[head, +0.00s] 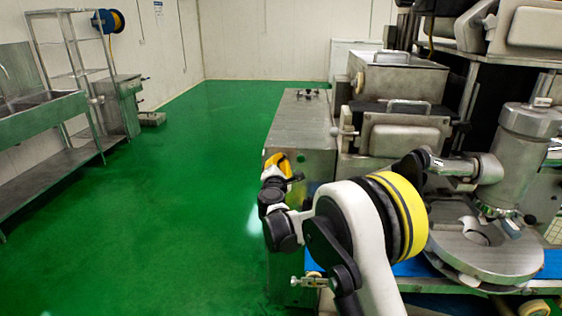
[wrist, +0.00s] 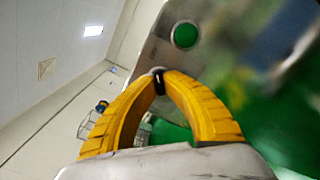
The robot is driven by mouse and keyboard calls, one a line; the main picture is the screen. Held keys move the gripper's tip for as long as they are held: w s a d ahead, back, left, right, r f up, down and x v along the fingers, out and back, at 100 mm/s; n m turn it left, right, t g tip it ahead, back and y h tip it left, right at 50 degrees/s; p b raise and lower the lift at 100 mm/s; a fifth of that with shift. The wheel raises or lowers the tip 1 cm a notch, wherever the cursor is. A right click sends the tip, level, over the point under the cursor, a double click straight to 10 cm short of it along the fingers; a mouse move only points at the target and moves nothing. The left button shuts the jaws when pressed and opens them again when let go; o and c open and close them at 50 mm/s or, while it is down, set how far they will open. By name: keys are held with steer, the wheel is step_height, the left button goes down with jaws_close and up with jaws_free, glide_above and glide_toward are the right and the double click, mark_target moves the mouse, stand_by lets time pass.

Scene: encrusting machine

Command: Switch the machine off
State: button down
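The encrusting machine's grey metal cabinet (head: 300,125) stands right of centre in the head view. My gripper (head: 284,168) is at the cabinet's near face, partly hidden by my own arm. In the wrist view the two yellow fingers of my gripper (wrist: 160,78) come together at the tips. A small black and grey knob (wrist: 158,84) shows between the tips, and they appear closed on it. The tilted metal panel (wrist: 150,48) lies just beyond.
The machine's round metal plate (head: 490,250) and blue belt (head: 412,266) are at the right. A sink bench (head: 45,118) and a rack (head: 78,45) stand along the left wall. The green floor (head: 170,190) between is clear.

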stand_by(0.5)
steer(key=c, duration=1.5)
jaws_free()
steer(key=shift+c, duration=0.2)
steer(key=s, duration=1.2)
steer(key=shift+a, duration=0.2)
steer(key=shift+d, duration=0.1)
